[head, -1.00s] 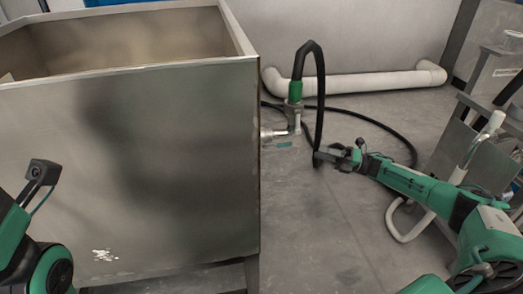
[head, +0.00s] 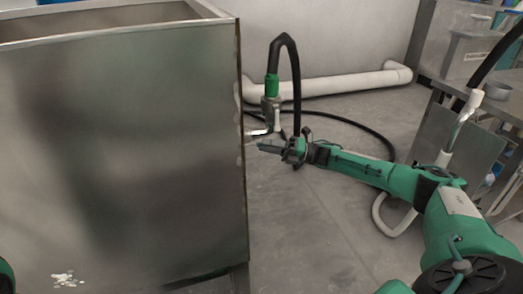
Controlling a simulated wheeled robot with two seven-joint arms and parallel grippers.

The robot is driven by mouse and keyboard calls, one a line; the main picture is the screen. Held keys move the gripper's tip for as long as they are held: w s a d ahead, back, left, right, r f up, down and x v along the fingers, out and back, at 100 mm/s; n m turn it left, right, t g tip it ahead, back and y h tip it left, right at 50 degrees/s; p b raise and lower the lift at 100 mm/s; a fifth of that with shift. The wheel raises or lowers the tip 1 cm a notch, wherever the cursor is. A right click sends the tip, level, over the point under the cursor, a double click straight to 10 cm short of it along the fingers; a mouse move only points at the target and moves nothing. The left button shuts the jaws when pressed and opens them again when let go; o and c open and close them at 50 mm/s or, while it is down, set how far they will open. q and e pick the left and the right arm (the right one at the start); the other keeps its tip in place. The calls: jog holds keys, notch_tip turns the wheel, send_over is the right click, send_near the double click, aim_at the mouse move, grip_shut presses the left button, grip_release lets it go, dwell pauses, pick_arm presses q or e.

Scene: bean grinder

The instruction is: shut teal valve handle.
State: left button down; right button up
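The valve pipe (head: 271,108) stands upright beside the right side of the metal tank, with a green collar (head: 271,86) and a black hose on top. The teal valve handle, low on this pipe, cannot be made out now; my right gripper covers that spot. My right gripper (head: 270,147) reaches in from the right and is at the foot of the valve, close to the tank's edge. Its fingers are small and seen from the side, so I cannot tell whether they are open or touch the handle. My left gripper is out of view.
The large metal tank (head: 130,150) fills the left side. The black hose (head: 296,85) arches down close behind my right gripper. A thick white pipe (head: 350,83) runs along the wall. A metal table (head: 500,105) stands at the right. The floor in front is clear.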

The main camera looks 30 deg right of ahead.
jog(key=shift+b+x, duration=0.3)
jog(key=shift+x, duration=1)
grip_shut()
jog(key=shift+f, duration=0.1)
